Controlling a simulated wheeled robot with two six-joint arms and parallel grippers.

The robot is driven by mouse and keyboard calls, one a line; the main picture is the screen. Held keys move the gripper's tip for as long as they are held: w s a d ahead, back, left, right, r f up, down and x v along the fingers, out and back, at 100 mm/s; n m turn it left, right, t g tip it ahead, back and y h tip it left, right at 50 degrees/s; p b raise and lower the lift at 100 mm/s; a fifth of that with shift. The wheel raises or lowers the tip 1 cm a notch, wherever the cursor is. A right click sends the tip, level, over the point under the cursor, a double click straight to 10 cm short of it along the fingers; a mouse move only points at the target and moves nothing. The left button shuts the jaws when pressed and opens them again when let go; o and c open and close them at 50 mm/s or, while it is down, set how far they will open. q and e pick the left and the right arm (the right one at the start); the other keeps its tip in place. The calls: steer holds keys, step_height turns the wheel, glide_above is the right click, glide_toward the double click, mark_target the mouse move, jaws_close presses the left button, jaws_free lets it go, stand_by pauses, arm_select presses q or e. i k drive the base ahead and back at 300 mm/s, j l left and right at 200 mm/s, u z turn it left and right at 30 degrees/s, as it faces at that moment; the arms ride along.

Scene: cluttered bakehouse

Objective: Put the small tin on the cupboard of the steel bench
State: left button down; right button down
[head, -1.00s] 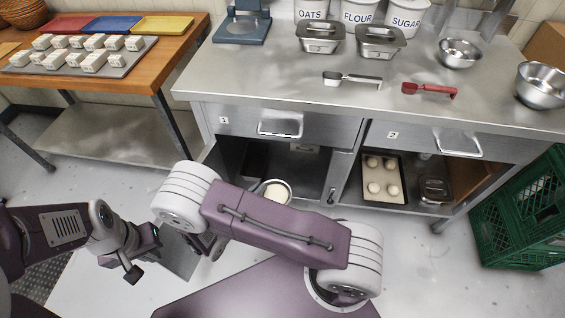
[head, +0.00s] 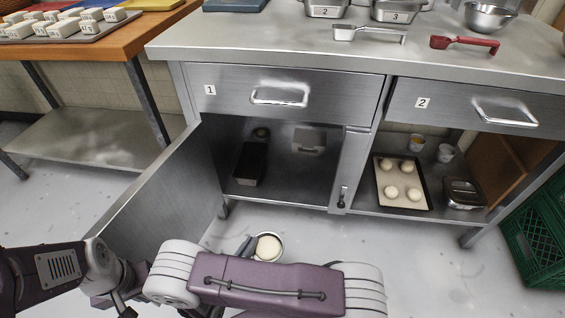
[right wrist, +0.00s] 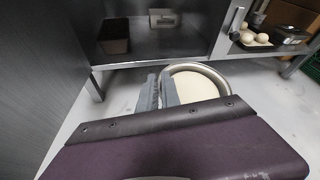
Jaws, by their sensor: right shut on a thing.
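The small tin (head: 269,247) is round and metal with pale contents. My right gripper (head: 249,245) is shut on its rim and holds it roughly level in front of the steel bench, below the cupboard opening in the picture. In the right wrist view the tin (right wrist: 193,86) sits at the right of the two fingers (right wrist: 160,91). The steel bench's cupboard (head: 285,185), under drawer 1, has its door (head: 165,195) swung open to the left. My left gripper (head: 124,303) is low at the left, partly cut off; its jaws are unclear.
The open door bounds the left. The right bay holds a dough tray (head: 403,204), a lidded steel container (head: 463,194) and small cups. A green crate (head: 540,235) stands at right.

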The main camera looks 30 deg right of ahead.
mark_target(298, 180)
steer(key=i+l, duration=0.35)
steer(key=l, duration=0.2)
steer(key=i+l, duration=0.35)
steer(key=l, duration=0.15)
